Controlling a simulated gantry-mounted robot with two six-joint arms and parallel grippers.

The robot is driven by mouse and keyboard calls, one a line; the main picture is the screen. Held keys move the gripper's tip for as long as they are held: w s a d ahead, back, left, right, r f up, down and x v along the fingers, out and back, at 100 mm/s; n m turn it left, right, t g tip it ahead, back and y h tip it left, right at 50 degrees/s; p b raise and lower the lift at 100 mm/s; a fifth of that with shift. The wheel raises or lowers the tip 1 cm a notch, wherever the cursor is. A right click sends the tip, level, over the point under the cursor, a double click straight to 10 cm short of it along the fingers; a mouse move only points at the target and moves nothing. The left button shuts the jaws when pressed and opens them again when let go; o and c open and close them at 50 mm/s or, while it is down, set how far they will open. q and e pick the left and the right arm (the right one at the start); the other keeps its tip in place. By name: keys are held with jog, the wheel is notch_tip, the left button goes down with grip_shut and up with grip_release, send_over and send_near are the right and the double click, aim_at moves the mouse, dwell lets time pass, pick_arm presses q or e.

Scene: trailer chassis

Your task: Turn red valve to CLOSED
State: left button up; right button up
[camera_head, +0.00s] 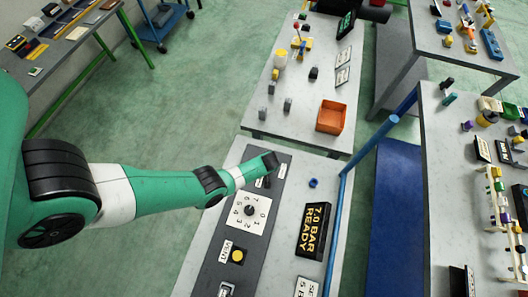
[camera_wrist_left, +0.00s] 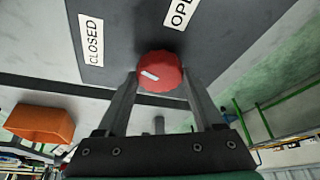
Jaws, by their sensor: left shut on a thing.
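The red valve (camera_wrist_left: 160,72) is a round red knob with a white mark, on a dark panel (camera_wrist_left: 220,30) in the left wrist view. A CLOSED label (camera_wrist_left: 91,39) and a partly cut-off OPEN label (camera_wrist_left: 181,12) are on the panel above it. My left gripper (camera_wrist_left: 160,82) has its two fingers on either side of the knob, shut on it. In the head view my left gripper (camera_head: 266,166) is over the far end of the panel, and the arm hides the valve there. My right gripper is not in view.
The panel also carries a numbered dial (camera_head: 249,211) and a yellow VENT button (camera_head: 237,255). A black 7.0 BAR READY sign (camera_head: 314,231) stands to the right, with a blue rail (camera_head: 344,205) beyond. An orange bin (camera_head: 331,117) is on the table behind.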

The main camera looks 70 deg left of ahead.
pick_arm(q)
jog(key=shift+w+f+n+g, duration=0.1)
jog(key=shift+n+g, duration=0.4)
jog(key=shift+n, duration=0.7)
jog(key=shift+n+g+b, duration=0.3)
jog(key=shift+n+b, duration=0.1)
jog(key=shift+n, duration=0.4)
jog(key=o, duration=1.4)
jog(key=shift+c, duration=0.2)
